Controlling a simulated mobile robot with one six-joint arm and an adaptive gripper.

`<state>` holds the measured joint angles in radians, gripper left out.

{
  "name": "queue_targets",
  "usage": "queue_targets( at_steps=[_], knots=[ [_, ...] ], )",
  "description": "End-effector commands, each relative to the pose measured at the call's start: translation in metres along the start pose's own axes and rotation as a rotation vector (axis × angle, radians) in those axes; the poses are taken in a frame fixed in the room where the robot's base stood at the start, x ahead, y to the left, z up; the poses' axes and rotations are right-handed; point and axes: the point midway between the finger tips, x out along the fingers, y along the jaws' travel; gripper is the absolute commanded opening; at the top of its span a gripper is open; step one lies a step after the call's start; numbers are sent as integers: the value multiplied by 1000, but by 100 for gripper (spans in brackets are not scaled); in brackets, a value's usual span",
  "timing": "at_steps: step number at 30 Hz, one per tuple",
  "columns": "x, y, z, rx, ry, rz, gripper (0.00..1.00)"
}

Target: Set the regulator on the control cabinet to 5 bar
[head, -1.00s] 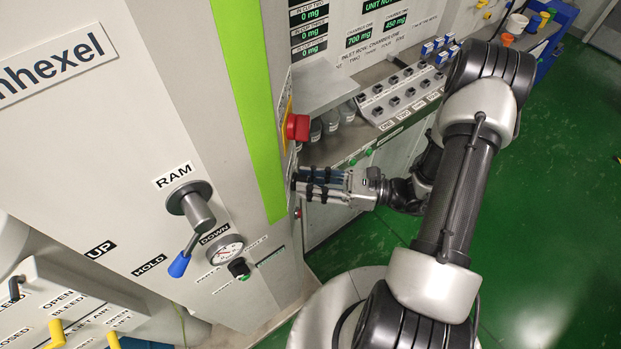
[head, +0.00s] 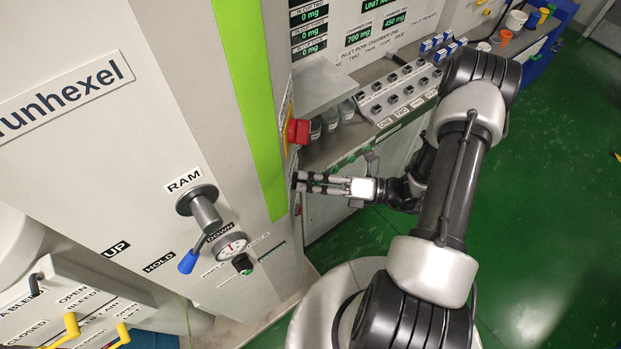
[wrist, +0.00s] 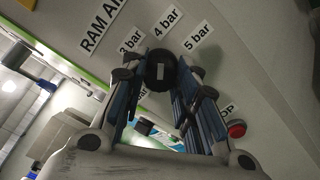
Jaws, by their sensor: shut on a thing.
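The regulator is a black round knob (wrist: 161,69) with a small white mark, seen in the wrist view on a pale panel. Labels 3 bar (wrist: 131,40), 4 bar (wrist: 166,20) and 5 bar (wrist: 199,34) fan around its far side. The mark faces roughly toward the 4 bar label; I cannot tell its exact setting. My gripper (wrist: 160,78) is shut on the knob, with one blue-padded finger on each side. In the head view, my gripper (head: 298,182) meets the side face of the control cabinet (head: 190,110); the knob is hidden there.
A red button (wrist: 236,129) sits close to the right finger in the wrist view. In the head view, a red emergency stop (head: 298,131) juts out above my gripper. A ram lever (head: 200,215) and a gauge (head: 230,245) are on the cabinet front. Green floor is open at right.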

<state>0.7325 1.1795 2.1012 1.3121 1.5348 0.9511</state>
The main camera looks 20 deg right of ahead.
Motion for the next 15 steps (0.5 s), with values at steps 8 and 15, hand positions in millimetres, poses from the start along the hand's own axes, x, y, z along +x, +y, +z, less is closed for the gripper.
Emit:
queue_targets(
  at_steps=[8, 15],
  knots=[
    [0, 0, 0, 264, 2, -1, 4],
    [0, 0, 0, 486, 1, -1, 4]
  ],
)
